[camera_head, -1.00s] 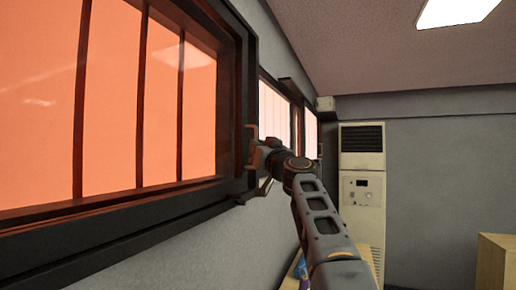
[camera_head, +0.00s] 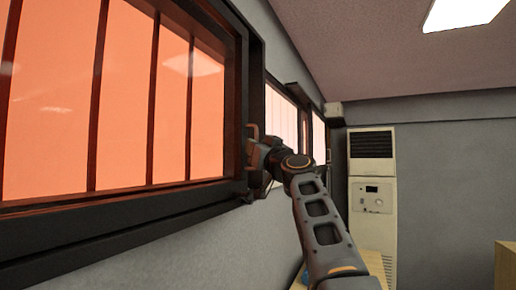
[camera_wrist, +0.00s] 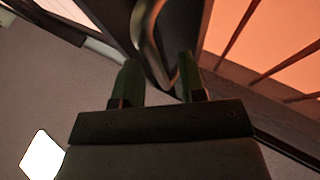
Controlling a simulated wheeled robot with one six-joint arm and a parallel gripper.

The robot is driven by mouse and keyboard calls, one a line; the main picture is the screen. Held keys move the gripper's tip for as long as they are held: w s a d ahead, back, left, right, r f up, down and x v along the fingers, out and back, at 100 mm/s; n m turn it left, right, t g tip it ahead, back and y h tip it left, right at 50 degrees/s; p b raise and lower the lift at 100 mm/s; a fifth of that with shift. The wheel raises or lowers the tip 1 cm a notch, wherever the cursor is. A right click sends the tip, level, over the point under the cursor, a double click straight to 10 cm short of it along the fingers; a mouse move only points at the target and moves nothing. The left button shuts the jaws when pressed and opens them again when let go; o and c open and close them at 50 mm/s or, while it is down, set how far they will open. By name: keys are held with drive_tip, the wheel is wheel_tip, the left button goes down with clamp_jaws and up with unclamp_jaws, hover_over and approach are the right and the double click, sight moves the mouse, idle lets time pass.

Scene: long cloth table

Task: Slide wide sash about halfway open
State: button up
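The wide sash (camera_head: 125,110) has orange panes, thin dark bars and a reddish-brown frame, and fills the left of the head view. Its panes also show at the upper right of the wrist view (camera_wrist: 265,35). My gripper (camera_head: 258,158) is at the sash's right edge, partly hidden by its own wrist. In the wrist view my gripper (camera_wrist: 158,68) has its two fingers apart, with a curved metal handle (camera_wrist: 150,35) reaching between them. The handle lies nearer the right finger; I cannot tell whether they touch.
A dark outer window frame (camera_head: 120,222) surrounds the sash. Further along the wall is another bright window (camera_head: 281,115). A tall white air conditioner (camera_head: 372,200) stands at the back. A pale wooden box (camera_head: 506,265) is at the lower right.

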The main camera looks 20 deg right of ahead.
drive_tip(key=b+v, duration=0.9)
drive_tip(key=v, duration=0.5)
drive_tip(key=shift+g+y, duration=0.3)
drive_tip(key=shift+y, duration=0.4)
drive_tip(key=w+d+p, duration=0.1)
drive_tip(key=d, duration=0.2)
drive_tip(key=w+d+p, duration=0.1)
drive_tip(key=w+d, duration=0.1)
drive_tip(key=w+d+p, duration=0.1)
drive_tip(key=d, duration=0.2)
drive_tip(key=shift+w+d+r, duration=0.1)
drive_tip(key=shift+w+d, duration=0.15)
drive_tip(key=shift+d, duration=0.1)
drive_tip(key=shift+c, duration=0.2)
drive_tip(key=s+a+r+n+g+y, duration=0.1)
drive_tip(key=a+r+n+g+y, duration=0.1)
drive_tip(key=a+n+y, duration=0.4)
drive_tip(key=shift+m+y, duration=0.5)
drive_tip(key=shift+m, duration=0.2)
drive_tip(key=shift+w+d+p+x, duration=0.1)
drive_tip(key=shift+d+p+x, duration=0.05)
drive_tip(key=shift+p+x, duration=1.55)
drive_tip(key=shift+w+d+p+x, duration=0.15)
drive_tip(key=shift+p+x, duration=0.95)
drive_tip(key=shift+x, duration=1.15)
drive_tip(key=shift+w+d+p+x, duration=0.1)
drive_tip(key=shift+d+p+x, duration=0.1)
drive_tip(key=shift+p+x, duration=1.5)
